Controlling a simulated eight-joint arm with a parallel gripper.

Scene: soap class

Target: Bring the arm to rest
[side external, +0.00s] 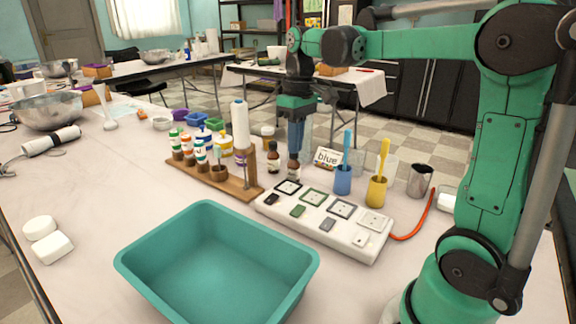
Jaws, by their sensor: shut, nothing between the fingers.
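My green arm reaches in from the right in the side external view, with its wrist hanging down above the middle of the table. My gripper (296,150) points straight down with its fingers together, shut and empty. In the picture its tips are just above a small brown bottle (294,169). I cannot tell from this view whether they touch it or stand apart from it in depth.
A white switch panel (335,238) and a wooden rack (240,190) with small bottles stand near the gripper. Blue (343,182) and yellow (377,192) cups hold brushes. An empty teal tub (150,277) is in front. Two white soap bars (52,248) lie at left, with clear table around them.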

